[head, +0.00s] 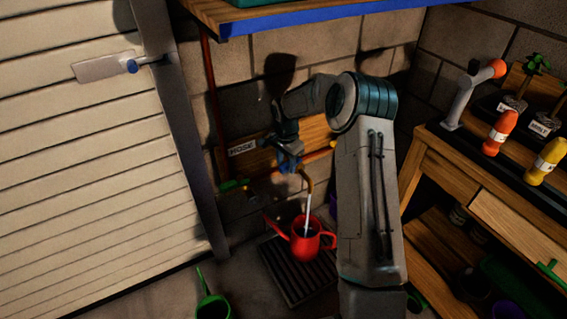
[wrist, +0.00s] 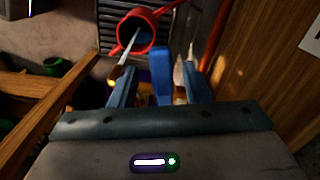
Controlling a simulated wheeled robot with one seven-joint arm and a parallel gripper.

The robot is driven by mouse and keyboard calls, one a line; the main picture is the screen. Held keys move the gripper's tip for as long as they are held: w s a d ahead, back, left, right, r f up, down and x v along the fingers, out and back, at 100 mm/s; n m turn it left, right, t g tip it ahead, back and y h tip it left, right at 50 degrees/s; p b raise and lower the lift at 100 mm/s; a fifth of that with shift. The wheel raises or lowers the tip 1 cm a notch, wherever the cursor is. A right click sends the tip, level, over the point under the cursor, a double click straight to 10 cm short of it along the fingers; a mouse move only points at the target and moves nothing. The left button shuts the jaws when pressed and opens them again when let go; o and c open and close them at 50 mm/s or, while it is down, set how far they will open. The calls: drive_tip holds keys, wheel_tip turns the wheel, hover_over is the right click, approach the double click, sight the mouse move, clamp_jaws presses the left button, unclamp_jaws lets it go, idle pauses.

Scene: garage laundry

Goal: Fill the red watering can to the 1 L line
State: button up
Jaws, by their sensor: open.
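The red watering can (head: 306,246) stands upright on a dark slatted grate on the floor, below the tap spout. A pale stream of water (head: 307,212) falls from the curved spout (head: 308,183) into the can. In the wrist view the can (wrist: 121,50) shows its open top with the stream entering it; the water level and the 1 L line cannot be made out. My gripper (head: 289,163) is at the wall tap, above the can. In the wrist view its fingers (wrist: 160,86) are apart, with the blue tap handle (wrist: 160,62) between them.
A HOSE sign (head: 242,148) and a green-handled tap (head: 233,184) are on the wall to the left. A green watering can (head: 212,306) stands on the floor at front left. A wooden workbench (head: 447,172) with orange and yellow bottles is on the right. A blue-edged shelf (head: 310,16) hangs above.

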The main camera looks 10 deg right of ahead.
clamp_jaws()
drive_tip(key=shift+w+a+m, duration=0.15)
drive_tip(key=shift+w+m, duration=0.2)
drive_tip(key=shift+m, duration=0.45)
drive_tip(key=shift+w+a+m, duration=0.1)
drive_tip(key=shift+w+m, duration=0.25)
drive_tip(key=shift+m, duration=0.45)
unclamp_jaws()
drive_tip(key=shift+d, duration=0.1)
wheel_tip(320, 180, up, 14)
drive_tip(key=p, duration=0.3)
drive_tip(key=shift+f+p, duration=0.15)
drive_tip(key=shift+p, duration=0.15)
